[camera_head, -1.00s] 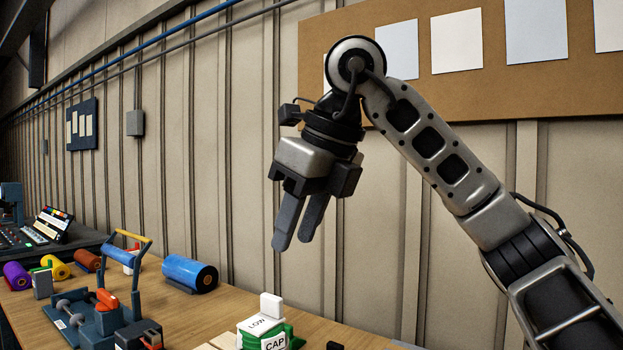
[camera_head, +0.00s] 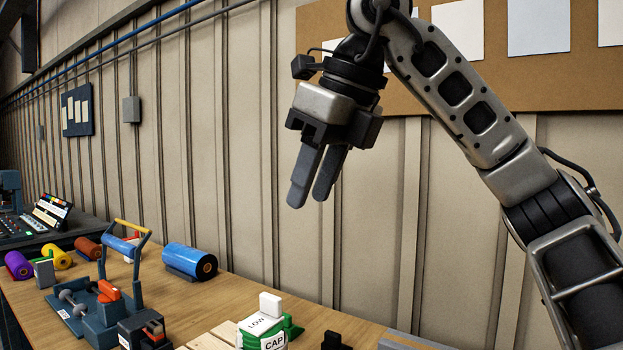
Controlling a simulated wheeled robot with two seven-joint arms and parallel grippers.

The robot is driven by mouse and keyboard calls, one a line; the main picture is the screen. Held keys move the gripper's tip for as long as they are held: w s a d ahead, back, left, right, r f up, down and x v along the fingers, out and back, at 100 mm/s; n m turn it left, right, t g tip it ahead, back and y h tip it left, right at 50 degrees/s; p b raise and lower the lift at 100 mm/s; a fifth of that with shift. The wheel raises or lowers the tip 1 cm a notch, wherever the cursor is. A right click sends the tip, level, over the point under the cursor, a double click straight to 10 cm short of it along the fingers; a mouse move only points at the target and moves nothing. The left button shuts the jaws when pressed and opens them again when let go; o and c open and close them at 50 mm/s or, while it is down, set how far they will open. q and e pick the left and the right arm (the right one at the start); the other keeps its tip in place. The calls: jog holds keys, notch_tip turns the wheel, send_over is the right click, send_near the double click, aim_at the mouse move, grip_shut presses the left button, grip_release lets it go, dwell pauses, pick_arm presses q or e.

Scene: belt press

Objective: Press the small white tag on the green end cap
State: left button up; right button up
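A green end cap (camera_head: 293,328) sits on the table near the bottom middle of the head view, partly cut off by the lower picture edge. A small white tag (camera_head: 274,342) reading "CAP" is on its front. A white block (camera_head: 258,324) marked "LOW" stands against it, with a smaller white block (camera_head: 270,303) upright on top. My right gripper (camera_head: 310,198) hangs well above the cap and apart from it, fingers pointing down. Its two fingers are slightly apart with nothing between them. My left gripper is not in view.
A blue roll (camera_head: 190,261) lies left of the cap. A black piece (camera_head: 333,342) lies just right of the cap. The wooden table (camera_head: 235,296) is clear between roll and cap.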

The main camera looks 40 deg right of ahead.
jog(key=shift+p+v, duration=0.3)
jog(key=shift+v, duration=2.55)
jog(key=shift+s, duration=0.1)
jog(key=s+r, duration=0.1)
jog(key=s+d, duration=0.1)
jog(key=s, duration=0.1)
jog(key=s+d+r, duration=0.1)
jog(key=shift+s+d+r, duration=0.15)
jog(key=shift+s+r, duration=0.15)
jog(key=shift+r, duration=0.1)
